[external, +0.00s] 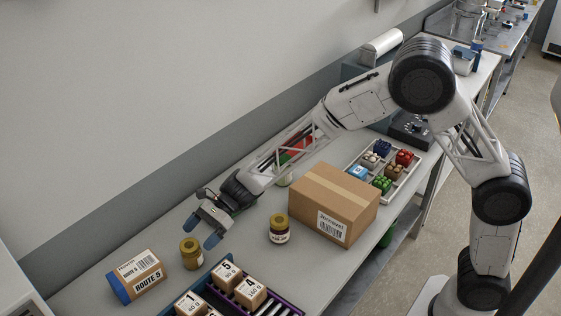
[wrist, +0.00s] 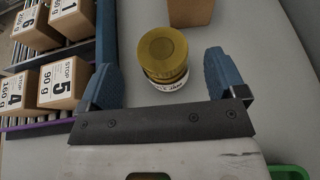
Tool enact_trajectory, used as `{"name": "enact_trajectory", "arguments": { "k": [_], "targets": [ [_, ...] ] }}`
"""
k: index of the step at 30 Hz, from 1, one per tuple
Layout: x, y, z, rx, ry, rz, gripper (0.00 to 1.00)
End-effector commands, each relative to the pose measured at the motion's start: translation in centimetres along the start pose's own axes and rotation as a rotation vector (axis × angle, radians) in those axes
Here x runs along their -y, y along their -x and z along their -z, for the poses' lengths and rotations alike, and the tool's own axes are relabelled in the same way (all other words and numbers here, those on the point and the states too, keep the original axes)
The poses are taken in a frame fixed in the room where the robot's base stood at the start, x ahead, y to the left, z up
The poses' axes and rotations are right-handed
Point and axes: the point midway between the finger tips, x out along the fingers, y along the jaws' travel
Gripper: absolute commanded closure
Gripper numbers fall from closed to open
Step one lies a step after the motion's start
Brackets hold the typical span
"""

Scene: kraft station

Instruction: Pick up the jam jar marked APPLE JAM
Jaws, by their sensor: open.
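One jam jar (external: 191,254) with a gold lid stands upright on the bench, just left of and below my gripper (external: 202,231) in the external view. It looks amber, and I cannot read its label there. In the wrist view a gold-lidded jar (wrist: 163,52), apparently the same one, stands between and slightly beyond my open fingers, untouched; its white label is too foreshortened to read. A second jar (external: 279,230), darker with a white label, stands farther right beside the large carton. I cannot tell from the lettering which is APPLE JAM. My gripper is empty.
A ROUTE 5 box (external: 136,276) lies left of the nearer jar. Numbered small boxes (external: 250,292) sit on a rail at the front. A large carton (external: 333,203) and a tray of coloured blocks (external: 381,172) stand right. Bare bench (external: 236,236) separates the jars.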

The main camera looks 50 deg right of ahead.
Motion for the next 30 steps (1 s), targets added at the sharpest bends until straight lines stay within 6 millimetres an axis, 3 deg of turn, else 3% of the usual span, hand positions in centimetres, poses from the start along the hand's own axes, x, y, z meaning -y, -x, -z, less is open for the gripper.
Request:
{"name": "enact_trajectory", "arguments": {
  "k": [12,30],
  "targets": [
    [0.1,-4.1,0.0,0.000,0.000,-0.001,0.10],
    [0.1,-4.4,0.0,0.000,0.001,0.000,0.10]
  ]
}}
